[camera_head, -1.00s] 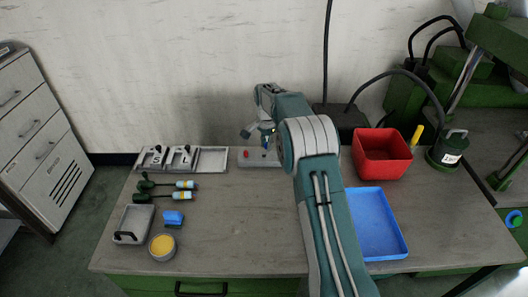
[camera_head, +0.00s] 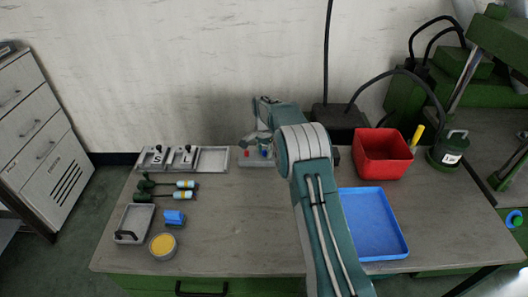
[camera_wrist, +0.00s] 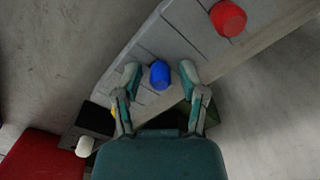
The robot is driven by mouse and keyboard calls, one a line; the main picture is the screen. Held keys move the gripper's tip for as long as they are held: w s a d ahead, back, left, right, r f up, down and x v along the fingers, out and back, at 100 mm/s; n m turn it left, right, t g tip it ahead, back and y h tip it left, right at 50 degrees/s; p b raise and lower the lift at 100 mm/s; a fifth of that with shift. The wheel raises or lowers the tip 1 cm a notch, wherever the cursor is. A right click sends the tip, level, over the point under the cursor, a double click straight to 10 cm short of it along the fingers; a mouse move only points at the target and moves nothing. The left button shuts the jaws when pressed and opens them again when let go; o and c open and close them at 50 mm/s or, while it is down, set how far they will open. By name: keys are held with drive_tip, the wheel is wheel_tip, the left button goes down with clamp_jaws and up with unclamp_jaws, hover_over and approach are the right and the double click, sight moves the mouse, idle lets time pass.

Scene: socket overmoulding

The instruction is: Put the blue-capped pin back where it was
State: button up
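The blue-capped pin shows in the wrist view (camera_wrist: 160,74) as a blue cap at the grey block (camera_wrist: 184,37); its shaft is hidden. In the head view the blue cap (camera_head: 264,153) is a small spot at the block (camera_head: 245,163), partly hidden by my arm. My gripper (camera_wrist: 159,73) is open, with one fingertip on each side of the blue cap and a visible gap on both sides. In the head view my gripper (camera_head: 257,146) is low over the block. A red cap (camera_wrist: 228,18) stands on the same block, also in the head view (camera_head: 246,154).
A white cap (camera_wrist: 84,146) shows at lower left in the wrist view. A grey tray (camera_head: 212,160) is left of the block. A red bin (camera_head: 382,154) and a blue tray (camera_head: 375,225) are right of my arm. The table's front middle (camera_head: 240,235) is clear.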

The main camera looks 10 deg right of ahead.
sight(265, 151)
idle(0.3)
drive_tip(key=s+r+n+t, duration=0.1)
drive_tip(key=s+r, duration=0.3)
drive_tip(key=r, duration=0.8)
drive_tip(key=s+r+n, duration=0.2)
drive_tip(key=s+r, duration=0.2)
drive_tip(key=r, duration=0.8)
drive_tip(key=s+r+n+t, duration=0.2)
drive_tip(key=s+r+n, duration=0.15)
drive_tip(key=s, duration=0.85)
drive_tip(key=s+r+n+t, duration=0.15)
drive_tip(key=s+r, duration=0.25)
drive_tip(key=s, duration=0.8)
drive_tip(key=s+f+n+t, duration=0.1)
drive_tip(key=s+f+n, duration=0.2)
drive_tip(key=s, duration=0.9)
wheel_tip(265, 151, down, 3)
drive_tip(key=shift+r, duration=0.15)
drive_tip(key=shift+s, duration=0.1)
